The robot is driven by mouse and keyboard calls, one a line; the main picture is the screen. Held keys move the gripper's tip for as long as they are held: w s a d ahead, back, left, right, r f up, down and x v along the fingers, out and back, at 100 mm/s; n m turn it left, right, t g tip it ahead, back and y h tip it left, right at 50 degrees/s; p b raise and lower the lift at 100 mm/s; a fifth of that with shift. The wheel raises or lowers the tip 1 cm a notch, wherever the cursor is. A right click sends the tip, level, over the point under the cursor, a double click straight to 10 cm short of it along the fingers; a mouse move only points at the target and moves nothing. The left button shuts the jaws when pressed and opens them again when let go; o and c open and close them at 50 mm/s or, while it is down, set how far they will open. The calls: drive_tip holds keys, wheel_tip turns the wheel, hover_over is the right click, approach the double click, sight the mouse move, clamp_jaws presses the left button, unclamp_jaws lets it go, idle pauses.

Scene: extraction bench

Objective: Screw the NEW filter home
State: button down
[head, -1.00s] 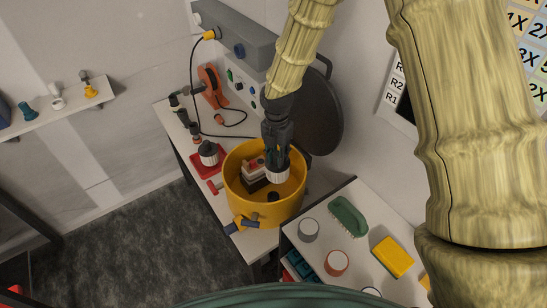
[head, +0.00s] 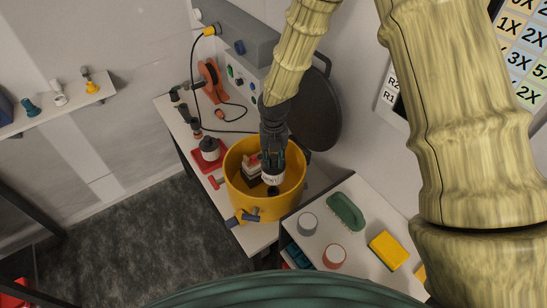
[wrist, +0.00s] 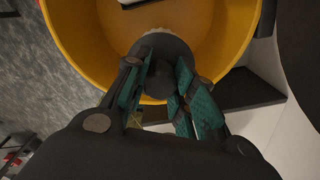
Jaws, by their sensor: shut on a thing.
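My gripper (head: 273,158) is shut on a white filter (head: 272,179) and points down into the yellow tub (head: 265,210). Dark lettering shows on the filter's side, too small to read surely. In the wrist view, the fingers (wrist: 160,85) hold a round dark end (wrist: 168,50) of the filter. A short dark stub (head: 273,191) shows just below the filter inside the tub. I cannot tell whether the two touch. Another filter-like part, dark and white (head: 209,148), stands on a red tray (head: 207,163) left of the tub.
A red and white block (head: 252,165) sits in the tub, close left of the filter. A blue-handled fitting (head: 243,217) is at the tub's front. A dark round lid (head: 318,110) stands behind. A green brush (head: 346,211) and yellow sponge (head: 388,250) lie on the right-hand bench.

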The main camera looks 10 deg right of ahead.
sight(273, 168)
drive_tip(key=shift+r, duration=0.1)
drive_tip(key=shift+f+b, duration=1.2)
drive_tip(key=shift+f, duration=1.75)
drive_tip(key=shift+p, duration=0.6)
drive_tip(key=shift+f+b, duration=0.55)
drive_tip(key=shift+f, duration=0.9)
drive_tip(key=m, duration=0.4)
drive_tip(key=shift+m, duration=0.3)
drive_tip(key=m, duration=0.4)
drive_tip(key=shift+m, duration=0.3)
